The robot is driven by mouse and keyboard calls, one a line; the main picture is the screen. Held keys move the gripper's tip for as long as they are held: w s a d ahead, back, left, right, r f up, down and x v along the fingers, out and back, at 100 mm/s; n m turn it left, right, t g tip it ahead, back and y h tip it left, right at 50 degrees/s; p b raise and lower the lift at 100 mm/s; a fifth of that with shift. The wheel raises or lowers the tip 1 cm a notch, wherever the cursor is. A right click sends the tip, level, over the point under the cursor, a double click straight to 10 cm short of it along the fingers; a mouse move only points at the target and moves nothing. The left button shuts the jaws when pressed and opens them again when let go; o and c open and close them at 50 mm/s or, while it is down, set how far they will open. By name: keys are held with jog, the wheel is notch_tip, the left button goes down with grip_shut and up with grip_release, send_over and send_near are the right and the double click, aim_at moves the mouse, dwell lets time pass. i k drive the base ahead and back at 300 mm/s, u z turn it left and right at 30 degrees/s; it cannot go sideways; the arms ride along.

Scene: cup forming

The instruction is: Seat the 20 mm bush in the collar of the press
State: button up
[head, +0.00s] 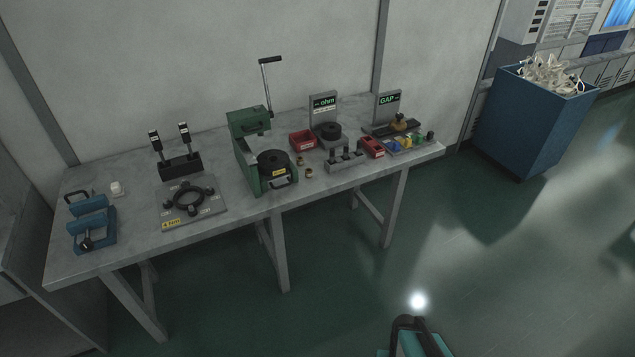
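The green press (247,130) stands on the middle of the bench, with its lever raised up and to the right. A black round part with a dark central opening, perhaps the collar (272,160), sits at its front above a yellow label. Small brass-coloured rings that look like bushes, one (300,161) behind another (308,174), stand on the bench just right of the press. Their sizes are too small to read, so I cannot tell which is 20 mm. No bush is visible in the collar at this distance. My gripper is not clearly in view.
The grey bench (130,250) also carries a blue fixture (92,222), a plate with a black ring (188,200), red bins (302,140) and (371,147), an ohm meter (323,107) and a GAP display (388,103). A blue bin (525,125) stands right. The floor in front is clear.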

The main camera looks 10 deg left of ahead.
aim_at(253, 169)
jog(key=z, duration=1.05)
jog(key=k, duration=0.2)
jog(key=u, duration=2.75)
jog(key=i, duration=1)
jog(key=u, duration=0.15)
jog(key=k, duration=0.5)
